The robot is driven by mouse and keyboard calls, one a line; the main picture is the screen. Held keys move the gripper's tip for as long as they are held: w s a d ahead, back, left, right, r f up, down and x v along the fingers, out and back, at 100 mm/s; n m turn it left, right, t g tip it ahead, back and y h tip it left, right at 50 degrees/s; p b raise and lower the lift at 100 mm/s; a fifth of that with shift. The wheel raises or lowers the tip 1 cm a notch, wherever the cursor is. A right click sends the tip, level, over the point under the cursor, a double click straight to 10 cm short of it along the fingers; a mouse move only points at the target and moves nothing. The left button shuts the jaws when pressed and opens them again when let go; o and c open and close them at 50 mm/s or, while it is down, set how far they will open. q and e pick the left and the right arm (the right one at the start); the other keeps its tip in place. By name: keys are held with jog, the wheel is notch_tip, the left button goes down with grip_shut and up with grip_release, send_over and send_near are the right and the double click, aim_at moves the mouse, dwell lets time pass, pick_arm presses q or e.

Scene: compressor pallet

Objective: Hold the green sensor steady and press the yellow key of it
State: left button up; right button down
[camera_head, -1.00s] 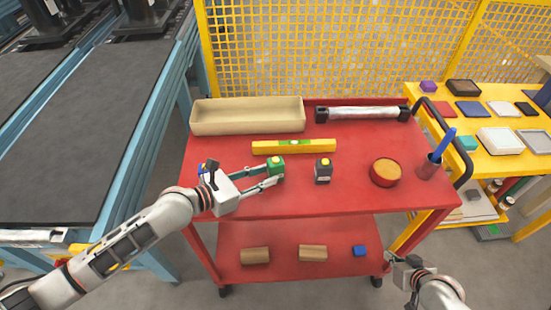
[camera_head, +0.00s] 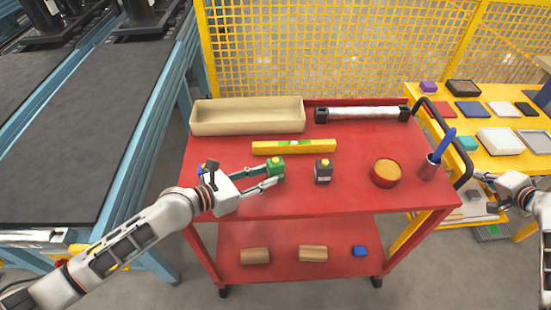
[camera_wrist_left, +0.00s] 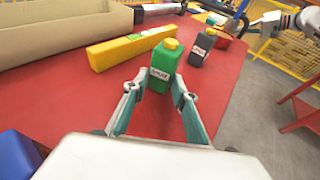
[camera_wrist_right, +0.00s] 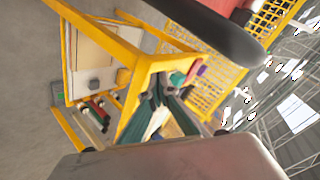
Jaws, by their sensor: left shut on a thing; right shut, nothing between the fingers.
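The green sensor (camera_head: 276,168) stands upright on the red cart top, with its yellow key (camera_head: 276,160) facing up. In the left wrist view the green sensor (camera_wrist_left: 163,68) shows a white label, and its yellow key (camera_wrist_left: 171,44) is uncovered. My left gripper (camera_head: 274,176) is shut on the green sensor from the left. My right gripper (camera_head: 480,176) is shut and empty, off the cart's right side near the black handle. In the right wrist view its fingers (camera_wrist_right: 160,98) are close together.
A dark sensor with a yellow key (camera_head: 323,172) stands right of the green one. A yellow level (camera_head: 294,147) and a beige bin (camera_head: 247,118) lie behind.

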jog(key=w+r+m+t, duration=0.1)
jog(key=w+r+t, duration=0.15)
jog(key=r, duration=0.85)
jog(key=w+r+m+t, duration=0.1)
jog(key=w+r+t, duration=0.15)
jog(key=r, duration=0.95)
jog(key=w+a+r+n, duration=0.2)
jog(key=a+r, duration=0.2)
jog(key=a, duration=0.1)
jog(key=w+a+f+n+g+y, duration=0.1)
jog(key=w+a+n+g+y, duration=0.2)
jog(key=a+n, duration=0.85)
jog(key=w+a+f+n+g+y, duration=0.2)
jog(key=w+a+y, duration=0.15)
jog(key=a, duration=1.75)
jog(key=s+a+f+n+g, duration=0.1)
jog(key=s+a+n, duration=0.2)
jog(key=a+n, duration=0.2)
jog(key=s+a+f+n+g, duration=0.1)
jog(key=s+a+n, duration=0.3)
jog(key=a, duration=0.7)
jog(key=s+a+f+n+g, duration=0.1)
jog(key=s+a+n+g, duration=0.1)
jog(key=a+n, duration=0.4)
jog(key=s+a, duration=0.1)
jog(key=a, duration=0.2)
jog(key=shift+s+f+g, duration=0.2)
jog(key=shift+f+g, duration=0.1)
jog(key=shift+f, duration=0.1)
